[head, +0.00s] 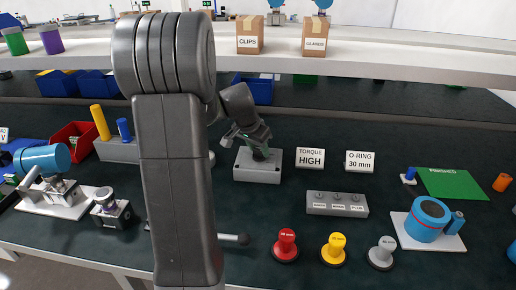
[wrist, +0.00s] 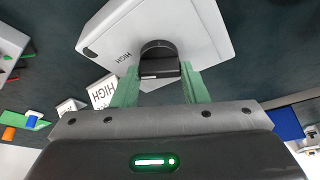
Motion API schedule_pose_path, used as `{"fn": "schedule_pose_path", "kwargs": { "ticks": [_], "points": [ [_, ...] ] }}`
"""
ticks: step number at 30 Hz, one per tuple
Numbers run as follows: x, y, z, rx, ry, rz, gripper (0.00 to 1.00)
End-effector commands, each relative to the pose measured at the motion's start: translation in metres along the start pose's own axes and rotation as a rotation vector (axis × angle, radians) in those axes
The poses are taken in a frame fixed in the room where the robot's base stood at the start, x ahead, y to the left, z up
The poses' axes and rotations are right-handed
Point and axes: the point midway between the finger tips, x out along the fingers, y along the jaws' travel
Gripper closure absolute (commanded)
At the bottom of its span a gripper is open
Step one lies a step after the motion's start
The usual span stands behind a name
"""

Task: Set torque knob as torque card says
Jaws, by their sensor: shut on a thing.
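The torque knob (wrist: 160,58) is a dark round knob on a light grey box (wrist: 205,22); in the head view the box (head: 257,174) stands mid-table. The word HIGH is printed on the box face beside the knob; other markings are hidden or out of view. My gripper (wrist: 159,72) has its green fingers on either side of the knob and is shut on it. It also shows in the head view (head: 262,153), reaching down onto the box. A small light mark shows on the knob's near side. The torque card (head: 310,158) reads TORQUE HIGH.
Right of the box stand an O-RING 30 mm card (head: 360,162) and a grey block with labelled slots (head: 337,203). Red (head: 286,243), yellow (head: 333,248) and grey (head: 381,252) knobbed pieces stand in front. A shelf (head: 380,66) runs above the table. My arm hides part of the table.

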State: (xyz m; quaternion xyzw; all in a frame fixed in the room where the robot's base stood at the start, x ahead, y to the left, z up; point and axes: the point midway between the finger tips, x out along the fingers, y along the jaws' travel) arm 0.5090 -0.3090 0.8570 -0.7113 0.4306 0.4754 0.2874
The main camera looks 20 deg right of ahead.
Motion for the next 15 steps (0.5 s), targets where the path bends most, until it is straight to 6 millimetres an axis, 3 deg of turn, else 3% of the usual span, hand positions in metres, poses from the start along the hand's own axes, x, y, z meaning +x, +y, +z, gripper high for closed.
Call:
{"fn": "schedule_pose_path", "kwargs": {
  "ticks": [2, 3, 6, 15],
  "points": [
    [-0.0006, -0.0003, -0.0004, 0.002, 0.001, -0.001, 0.83],
    [-0.0006, -0.0003, -0.0004, 0.002, 0.001, -0.001, 0.56],
    [-0.0005, -0.0002, -0.0003, 0.001, 0.001, -0.001, 0.38],
    [-0.0017, -0.0001, -0.0003, 0.001, 0.000, -0.001, 0.38]
  ]
}}
